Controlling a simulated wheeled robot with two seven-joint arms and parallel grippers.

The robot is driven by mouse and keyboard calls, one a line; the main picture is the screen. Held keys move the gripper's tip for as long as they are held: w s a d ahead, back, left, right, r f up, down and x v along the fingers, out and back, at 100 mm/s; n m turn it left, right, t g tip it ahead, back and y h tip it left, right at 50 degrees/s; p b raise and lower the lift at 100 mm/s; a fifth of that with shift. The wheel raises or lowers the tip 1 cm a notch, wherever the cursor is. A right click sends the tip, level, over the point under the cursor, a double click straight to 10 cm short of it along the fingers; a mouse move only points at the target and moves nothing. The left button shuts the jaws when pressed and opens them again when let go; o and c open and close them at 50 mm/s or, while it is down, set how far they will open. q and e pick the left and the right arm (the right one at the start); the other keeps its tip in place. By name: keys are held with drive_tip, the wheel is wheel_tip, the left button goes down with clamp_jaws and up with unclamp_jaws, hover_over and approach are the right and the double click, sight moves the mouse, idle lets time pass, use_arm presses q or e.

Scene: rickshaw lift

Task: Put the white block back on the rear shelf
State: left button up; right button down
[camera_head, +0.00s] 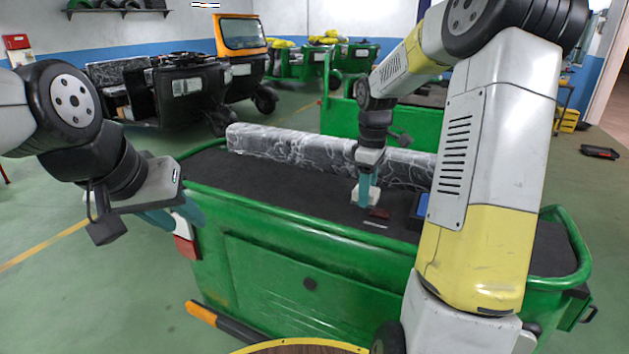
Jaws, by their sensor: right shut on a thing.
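The white block (356,196) is at the dark rear shelf (270,190) of the green rickshaw, in front of a long grey patterned cushion. My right gripper (366,196) reaches down from above and is shut on the white block. I cannot tell whether the block touches the shelf. My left gripper (175,217) is at the left, by the rickshaw's left rear corner. Its teal fingers look apart and it holds nothing that I can see.
The long grey cushion (300,148) lies along the back of the shelf. A small dark red piece (380,213), a pale strip (374,225) and a blue item (421,206) lie right of the block. A green rail edges the shelf. The shelf's left part is bare.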

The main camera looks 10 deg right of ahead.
hover_over(341, 197)
drive_tip(key=shift+w+a+f, duration=0.1)
drive_tip(key=shift+w+f, duration=0.1)
drive_tip(key=shift+f, duration=0.45)
wheel_tip(341, 197, down, 3)
drive_tip(key=shift+s+f, duration=0.1)
drive_tip(key=shift+f, duration=0.1)
drive_tip(key=c, duration=0.7)
unclamp_jaws()
